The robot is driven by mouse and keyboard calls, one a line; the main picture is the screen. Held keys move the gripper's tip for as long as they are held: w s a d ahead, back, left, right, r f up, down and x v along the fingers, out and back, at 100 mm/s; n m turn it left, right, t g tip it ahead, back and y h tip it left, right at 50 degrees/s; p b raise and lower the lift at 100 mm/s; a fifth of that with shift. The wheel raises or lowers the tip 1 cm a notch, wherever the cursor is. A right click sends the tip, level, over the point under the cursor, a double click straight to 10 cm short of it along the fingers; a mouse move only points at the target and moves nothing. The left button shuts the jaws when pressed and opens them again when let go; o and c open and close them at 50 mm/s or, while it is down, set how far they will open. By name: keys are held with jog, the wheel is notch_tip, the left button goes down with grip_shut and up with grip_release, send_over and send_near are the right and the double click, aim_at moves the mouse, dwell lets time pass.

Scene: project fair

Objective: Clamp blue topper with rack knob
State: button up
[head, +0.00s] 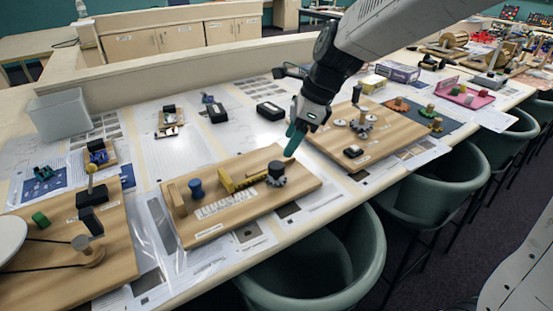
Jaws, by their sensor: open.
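A wooden board (215,225) lies on the table in the middle of the head view. A small blue spool-shaped piece (195,188), which may be the blue topper, stands upright near its left end. A yellow rack-like bar (240,182) lies to the right of it. A dark gear with a round knob on top (276,174) sits at the bar's right end. I cannot tell which part is the rack knob. My gripper (295,138), with teal fingers, is open and hangs above and behind the gear, apart from it. I see nothing between its fingers.
Another board (385,140) with gears lies to the right, and one with a white disc and belt (120,250) to the left. A grey bin (60,115) stands back left. Black boxes (270,111) lie behind. Green chairs (325,265) line the front edge.

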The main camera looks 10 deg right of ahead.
aim_at(277, 165)
jog(key=x, duration=0.7)
jog(key=shift+a+f, duration=0.15)
jog(key=shift+f, duration=0.15)
jog(key=c, duration=1)
